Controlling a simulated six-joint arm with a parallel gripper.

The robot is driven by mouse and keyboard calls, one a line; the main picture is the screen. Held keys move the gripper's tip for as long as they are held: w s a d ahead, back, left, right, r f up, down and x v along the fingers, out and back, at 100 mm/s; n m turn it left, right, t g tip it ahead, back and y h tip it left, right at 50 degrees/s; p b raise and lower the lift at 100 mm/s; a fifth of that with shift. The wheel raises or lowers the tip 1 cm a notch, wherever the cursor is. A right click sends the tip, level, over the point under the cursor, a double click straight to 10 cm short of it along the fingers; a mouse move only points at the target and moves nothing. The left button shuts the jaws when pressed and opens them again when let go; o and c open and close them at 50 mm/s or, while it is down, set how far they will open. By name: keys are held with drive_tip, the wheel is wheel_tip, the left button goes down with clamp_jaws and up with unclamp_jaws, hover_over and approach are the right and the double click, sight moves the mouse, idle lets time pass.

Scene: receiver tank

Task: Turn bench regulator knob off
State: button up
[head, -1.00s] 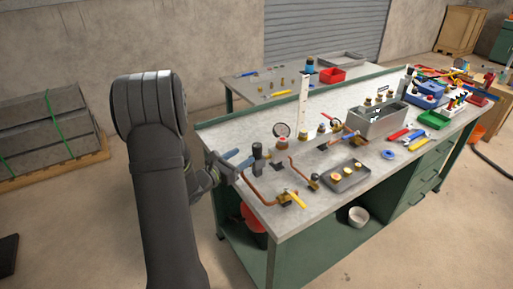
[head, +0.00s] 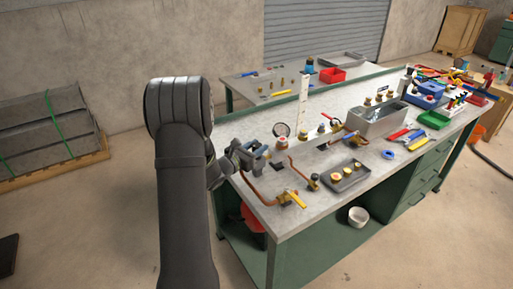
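My gripper (head: 258,153) is over the near-left edge of the bench, at the spot of the black regulator knob. The fingers cover most or all of the knob, and I cannot tell whether they touch it. At this size I cannot tell how far apart the fingers are. A copper pipe (head: 257,192) runs on the bench just below the gripper. A round gauge (head: 281,130) stands just beyond the gripper.
A red-topped fitting (head: 282,143) stands close to the right of the gripper. A yellow-handled valve (head: 296,199) is at the front edge. A dark tray (head: 349,182) with brass parts and a grey bin (head: 381,125) lie further right.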

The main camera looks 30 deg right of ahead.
drive_tip(key=shift+c, duration=1.2)
drive_tip(key=shift+s+d+n+t+y, duration=0.15)
drive_tip(key=shift+n+t+y, duration=0.35)
drive_tip(key=shift+n+t, duration=0.65)
drive_tip(key=shift+n+t+y, duration=1.1)
drive_tip(key=shift+n+t, duration=0.05)
drive_tip(key=shift+t, duration=0.9)
drive_tip(key=o, duration=1)
drive_tip(key=shift+a, duration=0.2)
drive_tip(key=v, duration=1.7)
drive_tip(key=shift+s, duration=0.2)
